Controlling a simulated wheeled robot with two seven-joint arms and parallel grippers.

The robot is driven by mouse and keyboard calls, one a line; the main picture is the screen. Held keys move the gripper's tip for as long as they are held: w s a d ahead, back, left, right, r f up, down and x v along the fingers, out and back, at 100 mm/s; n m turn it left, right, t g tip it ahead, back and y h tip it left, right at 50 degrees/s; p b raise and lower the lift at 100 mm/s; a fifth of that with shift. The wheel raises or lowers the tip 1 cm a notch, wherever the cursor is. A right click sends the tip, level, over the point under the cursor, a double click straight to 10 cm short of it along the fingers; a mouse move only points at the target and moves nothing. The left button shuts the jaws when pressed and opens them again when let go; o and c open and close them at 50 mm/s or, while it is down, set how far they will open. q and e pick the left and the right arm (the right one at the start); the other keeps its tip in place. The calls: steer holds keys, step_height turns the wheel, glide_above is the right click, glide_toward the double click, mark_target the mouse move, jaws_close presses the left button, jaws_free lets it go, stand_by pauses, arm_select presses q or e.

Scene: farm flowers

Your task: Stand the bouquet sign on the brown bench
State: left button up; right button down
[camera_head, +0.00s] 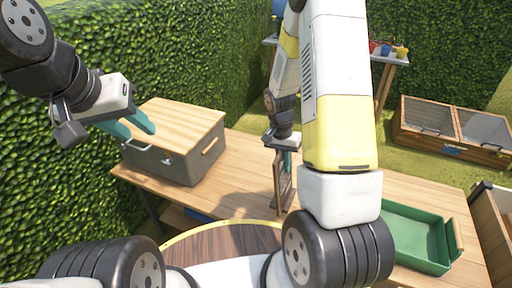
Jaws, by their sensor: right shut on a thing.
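My right gripper (285,163) is shut on a small wood-framed sign (282,196), seen nearly edge-on and partly hidden by my right arm. The sign is roughly upright over the brown wooden bench (242,165); its lower end is at or close to the bench top, and I cannot tell whether it touches. The sign's face is not readable.
The grey box (185,160) with a wooden lid stands on the bench's left. A green tray (412,238) is on the right. A round dark-wood top (215,238) is in front. A cold frame (450,130) stands behind right. Bare bench lies between box and sign.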

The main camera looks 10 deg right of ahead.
steer(key=w+a+f, duration=0.4)
steer(key=w+a, duration=0.2)
steer(key=w, duration=0.2)
steer(key=shift+a+f, duration=0.25)
steer(key=shift+a, duration=0.1)
steer(key=shift+w, duration=0.1)
steer(key=shift+f, duration=0.15)
steer(key=c, duration=1.5)
jaws_free()
